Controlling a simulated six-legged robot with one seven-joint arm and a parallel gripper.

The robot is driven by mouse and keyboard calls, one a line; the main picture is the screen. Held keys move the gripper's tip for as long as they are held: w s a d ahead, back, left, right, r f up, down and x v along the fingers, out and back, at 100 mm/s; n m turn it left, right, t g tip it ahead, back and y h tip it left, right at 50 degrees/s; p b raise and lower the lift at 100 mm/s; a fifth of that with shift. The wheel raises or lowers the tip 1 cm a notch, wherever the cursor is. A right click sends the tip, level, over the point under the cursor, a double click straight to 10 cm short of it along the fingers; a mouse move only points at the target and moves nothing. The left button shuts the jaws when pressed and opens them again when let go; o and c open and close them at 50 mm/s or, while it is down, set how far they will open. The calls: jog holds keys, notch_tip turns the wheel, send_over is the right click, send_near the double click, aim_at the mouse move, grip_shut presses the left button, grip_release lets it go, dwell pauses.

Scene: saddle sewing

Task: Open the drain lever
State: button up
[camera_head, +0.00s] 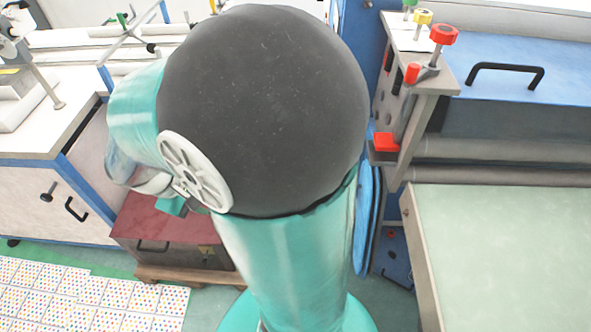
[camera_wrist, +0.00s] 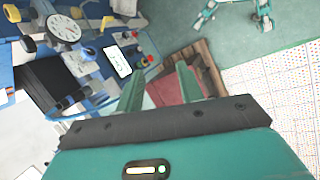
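I cannot pick out the drain lever for certain in either view. In the head view, a machine on the right carries a lever with a red grip (camera_head: 412,73) and a red block (camera_head: 386,142) below it; I cannot tell whether either belongs to the drain. My gripper (camera_wrist: 160,72) shows in the wrist view with its two teal fingers apart and nothing between them. It points down over a dark red box (camera_wrist: 166,90). In the head view my large dark arm joint hides most of the gripper.
The red box (camera_head: 165,225) stands on a wooden pallet (camera_head: 190,275). Dotted white sheets (camera_head: 85,300) cover floor at left. A pale green table (camera_head: 510,255) stands right.

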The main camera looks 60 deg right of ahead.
jog(key=s+d+f+n+h, duration=0.3)
jog(key=d+f+n+h, duration=0.15)
jog(key=d+f, duration=0.4)
jog(key=s+d+f+n+g+h, duration=0.1)
jog(key=s+d+f+n+h, duration=0.35)
jog(key=f, duration=0.65)
jog(key=s+d+f+n+h, duration=0.1)
jog(key=d+f+n+h, duration=0.4)
jog(key=d+f, duration=0.4)
jog(key=shift+n+y, duration=0.5)
jog(key=d, duration=0.4)
jog(key=s+d, duration=0.1)
jog(key=d, duration=0.3)
jog(key=s+d, duration=0.1)
jog(key=d, duration=0.3)
jog(key=shift+d+f, duration=0.3)
jog(key=shift+d, duration=0.1)
jog(key=shift+c, duration=0.3)
grip_shut()
